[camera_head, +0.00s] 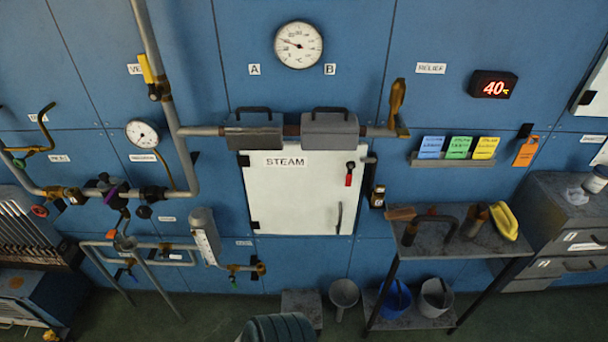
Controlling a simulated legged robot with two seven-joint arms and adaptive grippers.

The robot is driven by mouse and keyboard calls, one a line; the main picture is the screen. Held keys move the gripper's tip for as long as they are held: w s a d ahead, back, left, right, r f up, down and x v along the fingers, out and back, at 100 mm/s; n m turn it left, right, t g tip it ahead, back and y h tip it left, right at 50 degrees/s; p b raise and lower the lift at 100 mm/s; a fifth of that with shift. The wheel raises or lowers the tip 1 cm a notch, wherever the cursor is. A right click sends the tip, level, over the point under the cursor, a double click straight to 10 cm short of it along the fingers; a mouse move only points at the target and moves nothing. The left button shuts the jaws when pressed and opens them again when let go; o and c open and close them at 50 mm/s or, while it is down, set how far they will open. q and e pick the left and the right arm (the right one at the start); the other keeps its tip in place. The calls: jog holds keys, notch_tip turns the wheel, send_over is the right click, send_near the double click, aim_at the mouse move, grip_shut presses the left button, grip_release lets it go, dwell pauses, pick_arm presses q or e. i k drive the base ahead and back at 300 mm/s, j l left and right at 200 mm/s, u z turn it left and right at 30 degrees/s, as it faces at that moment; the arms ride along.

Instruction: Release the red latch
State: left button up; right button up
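The red latch (348,180) is a small red handle below a dark pivot. It hangs straight down near the upper right edge of the white STEAM door (290,205). The door looks closed flat against the blue wall panels. A slim vertical door handle (339,217) sits below the latch, and dark hinges show on the door's left edge. Neither of my grippers shows in the view, and nothing touches the latch.
Two grey boxes with handles (330,130) sit on the pipe above the door. A small dark device (377,196) is right of the latch. A shelf table (455,240) with tools stands at the right. Pipes and valves (115,190) fill the left.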

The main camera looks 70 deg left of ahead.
aim_at(351, 165)
jog(key=u, duration=2.05)
